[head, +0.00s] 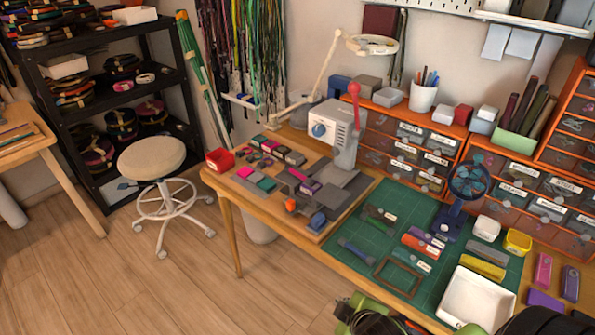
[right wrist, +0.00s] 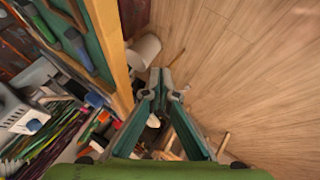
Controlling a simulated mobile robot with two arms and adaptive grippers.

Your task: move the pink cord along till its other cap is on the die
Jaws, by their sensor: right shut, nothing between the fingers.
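I cannot make out the pink cord, its caps or the die for certain in either view. My right gripper (right wrist: 168,84) shows in the right wrist view, shut and empty, pointing over the wooden floor beside the table edge. It is apart from the press. My left gripper is not in view.
The wooden table (head: 222,188) carries a green mat (head: 396,204) with tools, a white tray (head: 476,298) and a small blue fan (head: 468,184). Orange drawer units (head: 398,158) line the back. A stool (head: 152,160) stands left, with open floor in front.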

